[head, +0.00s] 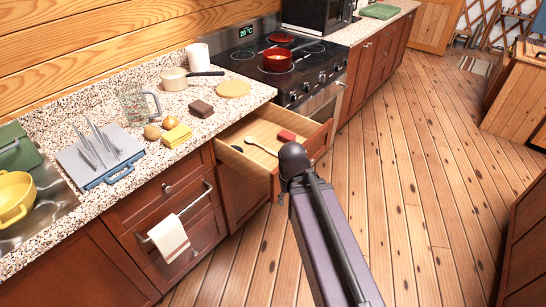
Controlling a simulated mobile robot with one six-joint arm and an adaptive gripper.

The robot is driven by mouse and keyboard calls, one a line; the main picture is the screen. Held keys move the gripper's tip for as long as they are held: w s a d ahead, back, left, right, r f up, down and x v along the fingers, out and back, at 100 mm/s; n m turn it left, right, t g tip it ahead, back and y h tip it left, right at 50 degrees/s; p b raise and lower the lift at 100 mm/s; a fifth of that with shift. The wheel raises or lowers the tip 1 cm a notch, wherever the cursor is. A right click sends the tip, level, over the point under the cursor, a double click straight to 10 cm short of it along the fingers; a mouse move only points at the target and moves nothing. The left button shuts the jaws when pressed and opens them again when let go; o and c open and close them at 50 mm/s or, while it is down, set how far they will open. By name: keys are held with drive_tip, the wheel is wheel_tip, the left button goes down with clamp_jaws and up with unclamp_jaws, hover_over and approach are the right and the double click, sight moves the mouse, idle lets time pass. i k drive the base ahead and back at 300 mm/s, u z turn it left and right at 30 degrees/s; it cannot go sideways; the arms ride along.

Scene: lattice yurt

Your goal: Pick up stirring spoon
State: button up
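An open drawer (233,161) juts out of the counter beside the stove. In it, a long thin light-coloured utensil (261,147) lies across the bottom; it looks like a wooden spoon, but it is small in the view. A small dark piece (237,149) lies at its left, and I cannot tell whether it belongs to another utensil. A red block-like item (287,135) lies near the drawer's right side. My arm reaches up from the bottom of the view, and its dark joint covers the drawer's right front corner. My gripper itself does not show.
The stove holds a red pot (277,60). The counter (215,121) carries a saucepan (174,79), a glass jug (133,103), a yellow sponge (177,135) and a dish rack (101,154). A towel (169,237) hangs from a lower handle. The wooden floor (420,190) at right is clear.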

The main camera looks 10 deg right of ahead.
sight(250, 139)
drive_tip(key=z, duration=0.45)
drive_tip(key=k, duration=1.25)
drive_tip(key=z, duration=0.45)
drive_tip(key=i, duration=1.05)
drive_tip(key=u, duration=0.65)
drive_tip(key=i, duration=1.05)
drive_tip(key=u, duration=0.4)
